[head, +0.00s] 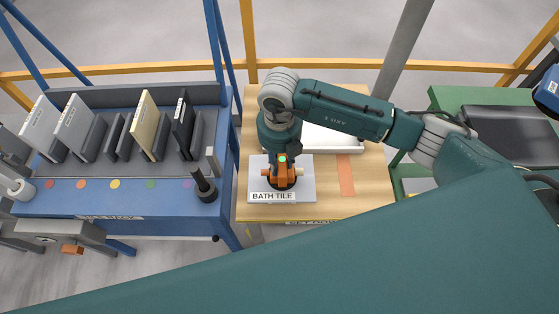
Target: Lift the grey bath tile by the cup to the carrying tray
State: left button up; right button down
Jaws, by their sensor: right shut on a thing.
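The grey bath tile (306,187) is a pale slab with a "BATH TILE" label on its front edge, over the front left of the wooden bench. It looks level; I cannot tell whether it touches the bench top. A cup with an orange handle (285,182) and a dark round pad sits on the tile. My right gripper (284,170) is above the tile, shut on the cup's handle; its fingers are partly hidden. A white shallow tray (335,140) lies behind, partly covered by my right arm.
A blue rack bench (130,205) at left holds several upright slabs and a black post (203,185). The wooden bench (365,200) is bare at front right, with an orange strip (345,175). A green stand (445,98) at right bears a dark tray-like thing (500,122).

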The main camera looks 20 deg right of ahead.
jog(key=shift+r+p, duration=2.3)
jog(key=shift+r, duration=1.6)
jog(key=shift+w, duration=0.1)
jog(key=shift+w+d+f, duration=0.1)
jog(key=shift+w+d, duration=0.05)
jog(key=shift+w+d+b, duration=1)
jog(key=shift+w+d, duration=0.15)
jog(key=shift+w, duration=0.1)
jog(key=shift+w+d, duration=0.35)
